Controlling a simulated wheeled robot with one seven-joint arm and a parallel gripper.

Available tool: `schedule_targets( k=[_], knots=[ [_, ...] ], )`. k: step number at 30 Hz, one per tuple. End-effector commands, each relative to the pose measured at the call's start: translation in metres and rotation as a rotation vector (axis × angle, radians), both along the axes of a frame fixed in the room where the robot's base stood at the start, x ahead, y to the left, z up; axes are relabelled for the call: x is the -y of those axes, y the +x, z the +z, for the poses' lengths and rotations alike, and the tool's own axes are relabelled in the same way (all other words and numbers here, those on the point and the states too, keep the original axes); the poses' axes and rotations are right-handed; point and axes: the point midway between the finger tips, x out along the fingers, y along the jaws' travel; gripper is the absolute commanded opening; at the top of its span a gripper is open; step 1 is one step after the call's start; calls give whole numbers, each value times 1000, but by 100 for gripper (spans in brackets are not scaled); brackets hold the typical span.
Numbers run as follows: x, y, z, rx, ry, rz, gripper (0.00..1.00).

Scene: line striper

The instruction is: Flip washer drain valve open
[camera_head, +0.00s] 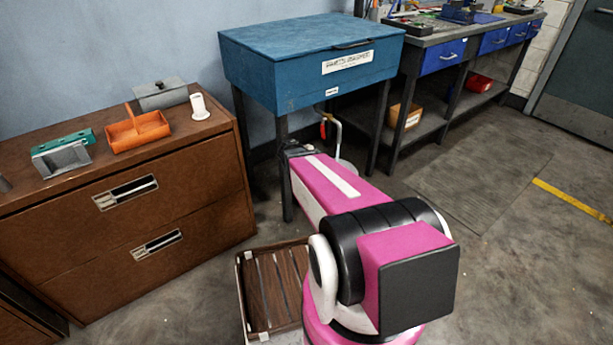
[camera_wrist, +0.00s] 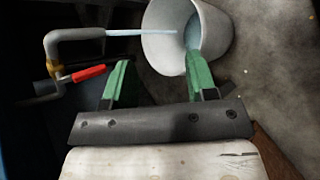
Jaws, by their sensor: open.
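The blue parts washer (camera_head: 290,65) stands on dark legs against the wall. Its drain pipe (camera_head: 337,128) hangs below it, with a red valve lever (camera_head: 323,129). In the wrist view the pipe (camera_wrist: 75,35) bends at an elbow, and the red lever (camera_wrist: 88,73) points the same way as the spout. A thin pale-blue stream (camera_wrist: 140,33) runs from the spout into a white bucket (camera_wrist: 155,58) holding some liquid. My gripper (camera_wrist: 160,78) is open and empty, its green fingers apart. The lever lies beyond the left finger, not touching it. My arm hides most of the bucket in the head view.
A brown cabinet (camera_head: 150,220) at left carries an orange tray (camera_head: 138,131), a white cup-like item (camera_head: 199,106) and other items. A slatted wooden crate (camera_head: 270,290) is on the floor beside my arm. A workbench (camera_head: 440,36) stands at right. The floor at right is clear.

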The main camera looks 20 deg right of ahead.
Motion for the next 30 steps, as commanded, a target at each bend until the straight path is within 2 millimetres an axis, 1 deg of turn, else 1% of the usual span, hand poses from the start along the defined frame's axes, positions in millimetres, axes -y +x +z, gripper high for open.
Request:
schedule_targets(
  k=[1, 6, 12, 18, 24, 30],
  knots=[
    [-4, -8, 2, 14, 37, -30, 52],
    [-17, -28, 0, 60, 174, -145, 52],
    [-37, -49, 2, 106, 332, -283, 52],
    [-56, -67, 3, 135, 465, -402, 52],
    [-67, -75, 4, 147, 537, -468, 52],
    [-70, -76, 4, 149, 553, -482, 52]
  ],
)
